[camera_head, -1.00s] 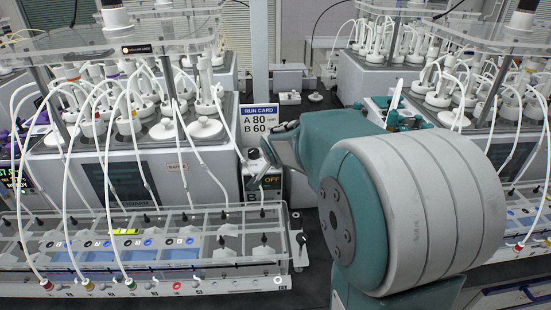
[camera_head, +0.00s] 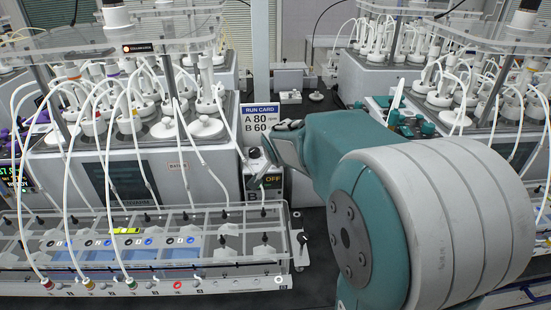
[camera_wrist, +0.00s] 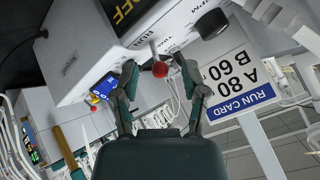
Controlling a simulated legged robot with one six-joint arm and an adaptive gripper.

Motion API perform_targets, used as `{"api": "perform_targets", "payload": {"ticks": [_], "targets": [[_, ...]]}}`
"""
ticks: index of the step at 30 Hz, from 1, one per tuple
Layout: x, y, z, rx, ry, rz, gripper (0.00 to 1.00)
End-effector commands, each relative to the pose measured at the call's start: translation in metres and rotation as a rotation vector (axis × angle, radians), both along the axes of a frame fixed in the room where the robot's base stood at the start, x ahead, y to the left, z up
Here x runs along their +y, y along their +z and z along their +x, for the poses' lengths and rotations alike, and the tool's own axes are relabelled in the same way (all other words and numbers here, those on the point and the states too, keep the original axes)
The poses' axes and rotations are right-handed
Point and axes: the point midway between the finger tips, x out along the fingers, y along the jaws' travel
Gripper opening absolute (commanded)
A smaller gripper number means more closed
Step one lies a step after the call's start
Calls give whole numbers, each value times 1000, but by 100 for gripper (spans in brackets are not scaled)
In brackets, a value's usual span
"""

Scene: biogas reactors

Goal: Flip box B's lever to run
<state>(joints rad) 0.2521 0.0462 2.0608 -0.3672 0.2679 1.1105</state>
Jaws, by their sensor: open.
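Box B (camera_head: 265,195) stands behind the clear-lidded rack, with a lit OFF display (camera_head: 272,179); my gripper partly hides its front. In the wrist view the picture is turned over and box B (camera_wrist: 95,55) fills the top, its OFF display (camera_wrist: 124,12) partly cut off. Its lever (camera_wrist: 160,68) has a red ball tip and a RUN mark beside it. My gripper (camera_wrist: 160,72) is open, one finger on each side of the red tip. I cannot tell whether either finger touches it. In the head view my gripper (camera_head: 264,168) is at the box's front.
A run card (camera_head: 258,121) reading A 80, B 60 stands behind box B. A round knob (camera_wrist: 212,24) marked RPM sits near the lever. The clear-lidded rack (camera_head: 283,245) and tubed reactors (camera_head: 150,120) are at left. Dark bench shows right of the rack.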

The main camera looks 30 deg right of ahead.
Motion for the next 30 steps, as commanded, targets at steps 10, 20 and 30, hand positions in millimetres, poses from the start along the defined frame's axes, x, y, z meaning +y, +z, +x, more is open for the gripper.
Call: {"api": "perform_targets", "payload": {"ticks": [10, 20, 30], "targets": [[19, 48, -43, -5, 1, 0, 56], [28, 70, -66, 0, 1, 1, 56], [29, 70, -66, 1, 1, 1, 56]]}}
